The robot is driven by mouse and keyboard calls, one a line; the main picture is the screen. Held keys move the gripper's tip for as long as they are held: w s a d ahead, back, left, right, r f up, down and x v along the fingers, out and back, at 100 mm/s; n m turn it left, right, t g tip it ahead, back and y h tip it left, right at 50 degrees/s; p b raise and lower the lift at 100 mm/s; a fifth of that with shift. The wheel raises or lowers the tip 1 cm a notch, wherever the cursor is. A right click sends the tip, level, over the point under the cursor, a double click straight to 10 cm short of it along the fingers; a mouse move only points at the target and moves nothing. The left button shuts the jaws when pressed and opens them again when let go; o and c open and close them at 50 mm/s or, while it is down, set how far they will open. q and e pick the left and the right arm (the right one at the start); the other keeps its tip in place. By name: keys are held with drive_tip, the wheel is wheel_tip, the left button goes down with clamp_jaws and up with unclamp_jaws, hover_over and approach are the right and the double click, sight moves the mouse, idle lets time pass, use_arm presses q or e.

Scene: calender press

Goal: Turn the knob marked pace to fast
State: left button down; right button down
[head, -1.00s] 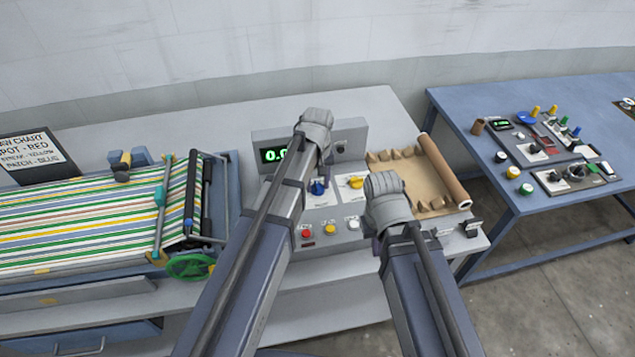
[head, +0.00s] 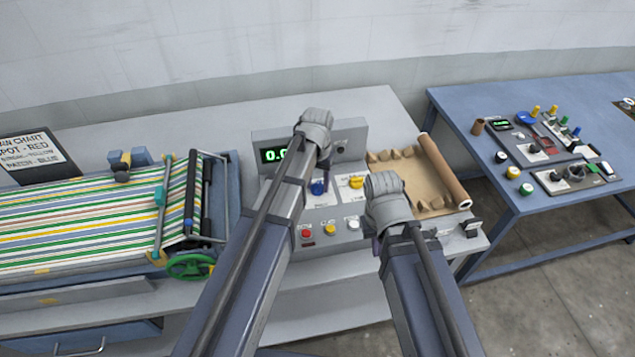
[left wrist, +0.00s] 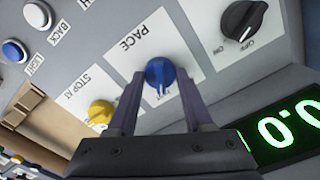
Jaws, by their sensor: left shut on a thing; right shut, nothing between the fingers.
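The blue pace knob (left wrist: 160,72) sits on a white label marked PACE in the left wrist view. The same blue knob (head: 318,188) shows in the head view on the grey control panel. My left gripper (left wrist: 158,88) is shut on the blue knob, with a finger on each side of it. In the head view my left arm hides the left gripper's fingers. My right gripper (head: 378,246) is shut and empty, low in front of the panel's right side; its fingers are mostly hidden.
A yellow knob (left wrist: 101,112) marked STOP AT and a black knob (left wrist: 243,20) flank the blue one. Red (head: 306,233), yellow (head: 330,229) and white (head: 353,223) buttons line the panel front. A green display (head: 273,155) is partly hidden. A brown roll (head: 443,170) lies right.

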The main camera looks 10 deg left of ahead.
sight(317, 185)
idle(0.4)
use_arm(q)
drive_tip(key=shift+c, duration=1.5)
unclamp_jaws()
drive_tip(key=shift+r, duration=0.1)
wheel_tip(317, 185, up, 8)
drive_tip(key=p, duration=0.8)
use_arm(e)
wheel_tip(317, 185, up, 8)
use_arm(q)
drive_tip(key=shift+f, duration=0.25)
use_arm(e)
drive_tip(key=shift+f, duration=0.15)
